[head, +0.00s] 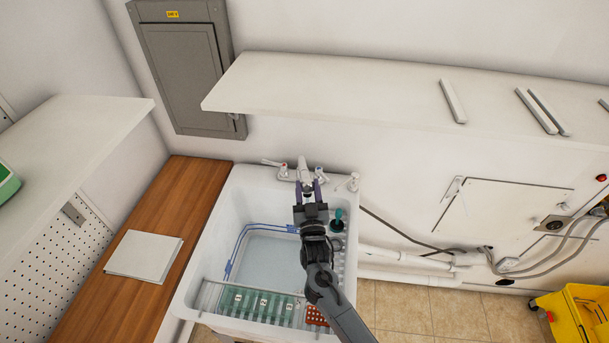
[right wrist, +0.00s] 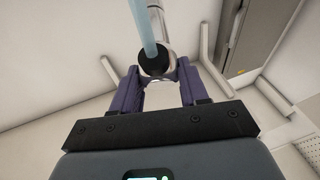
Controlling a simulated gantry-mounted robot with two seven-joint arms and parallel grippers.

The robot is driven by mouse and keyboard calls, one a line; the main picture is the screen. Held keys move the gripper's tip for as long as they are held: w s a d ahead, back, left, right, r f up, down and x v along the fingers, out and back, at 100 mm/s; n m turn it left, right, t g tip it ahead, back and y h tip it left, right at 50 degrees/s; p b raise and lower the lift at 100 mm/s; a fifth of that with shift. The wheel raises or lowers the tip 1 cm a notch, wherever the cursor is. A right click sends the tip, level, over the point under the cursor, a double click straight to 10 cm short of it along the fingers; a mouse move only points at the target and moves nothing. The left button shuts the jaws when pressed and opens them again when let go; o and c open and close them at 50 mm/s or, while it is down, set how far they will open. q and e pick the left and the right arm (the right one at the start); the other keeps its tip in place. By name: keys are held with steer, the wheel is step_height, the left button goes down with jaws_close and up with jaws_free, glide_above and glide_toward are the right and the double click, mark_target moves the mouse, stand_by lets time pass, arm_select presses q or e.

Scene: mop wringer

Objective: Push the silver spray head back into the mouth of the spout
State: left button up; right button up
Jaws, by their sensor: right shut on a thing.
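The white faucet spout (head: 304,168) rises at the back of the sink, between its handles. My right gripper (head: 308,184) reaches up to it from the front, with its purple fingers either side of the spray head at the spout's end. In the right wrist view the spray head (right wrist: 153,61) shows a round black face with a pale silver rim, and the right gripper (right wrist: 158,68) is shut on it. A pale blue column, looking like water, runs from the black face. I cannot tell whether a gap remains between head and spout. My left gripper is not in view.
The white sink (head: 212,235) holds a blue tube frame (head: 236,248), a rack with green and red items at its front, and a teal-handled tool (head: 337,220). A shelf (head: 330,90) overhangs behind. A wooden counter (head: 120,235) with a white board lies left; a yellow bucket (head: 575,315) stands right.

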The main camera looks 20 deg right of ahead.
stand_by(0.3)
steer(key=shift+w, duration=0.15)
stand_by(0.4)
steer(key=o, duration=1.3)
